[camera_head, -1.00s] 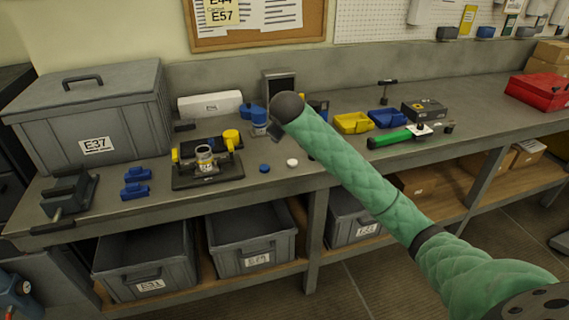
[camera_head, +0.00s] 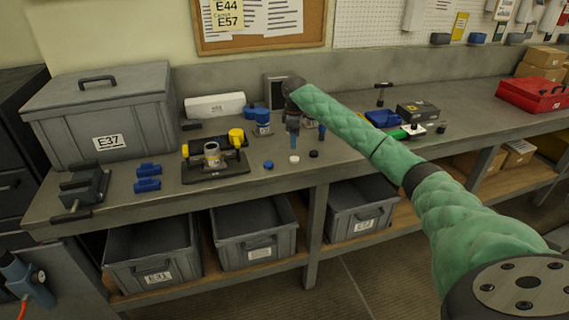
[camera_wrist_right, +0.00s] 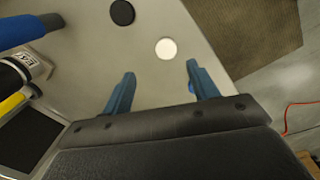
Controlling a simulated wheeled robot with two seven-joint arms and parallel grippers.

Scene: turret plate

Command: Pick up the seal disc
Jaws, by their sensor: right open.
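Three small discs lie in a row on the bench: a blue disc (camera_head: 268,165), a white disc (camera_head: 294,159) and a black disc (camera_head: 314,154). I cannot tell which one is the seal disc. My right gripper (camera_head: 294,146) points down above the bench, just behind the white disc in the picture. In the right wrist view its blue fingers (camera_wrist_right: 160,74) are apart with nothing between them. The white disc (camera_wrist_right: 166,48) lies beyond the fingertips, the black disc (camera_wrist_right: 122,12) farther off. The blue disc (camera_wrist_right: 191,88) is mostly hidden by one finger. My left gripper is out of view.
A black plate fixture (camera_head: 215,168) with yellow knobs stands left of the discs. A grey vise (camera_head: 85,187) and blue blocks (camera_head: 148,177) are at the left. A blue bin (camera_head: 382,118) is beyond my arm. Bench around the discs is clear.

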